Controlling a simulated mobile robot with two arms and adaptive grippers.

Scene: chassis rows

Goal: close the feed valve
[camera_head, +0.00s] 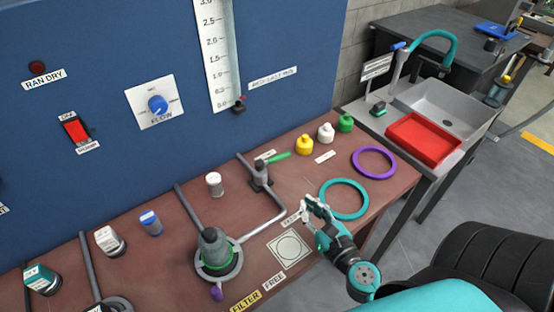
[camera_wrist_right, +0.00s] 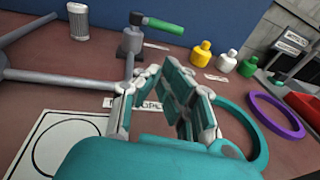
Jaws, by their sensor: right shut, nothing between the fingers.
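The valve (camera_head: 260,175) is a grey body in a pipe on the brown bench, with a lever ending in a green handle (camera_head: 278,157). The handle points right, across the pipe's line. In the right wrist view the valve (camera_wrist_right: 130,45) stands beyond my fingers, its green handle (camera_wrist_right: 163,25) at upper centre. A small label behind it is unreadable. My right gripper (camera_head: 311,204) is shut and empty, nearer the bench's front edge than the valve, apart from the handle. Its fingers also show in the right wrist view (camera_wrist_right: 172,82). My left gripper is not in view.
A green-ringed filter housing (camera_head: 214,250) stands left of my right gripper. A teal ring (camera_head: 343,186) and a purple ring (camera_head: 374,162) lie to its right. Yellow (camera_head: 304,145), white (camera_head: 326,133) and green (camera_head: 345,122) bottles stand behind. A marked square (camera_head: 289,249) is empty.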

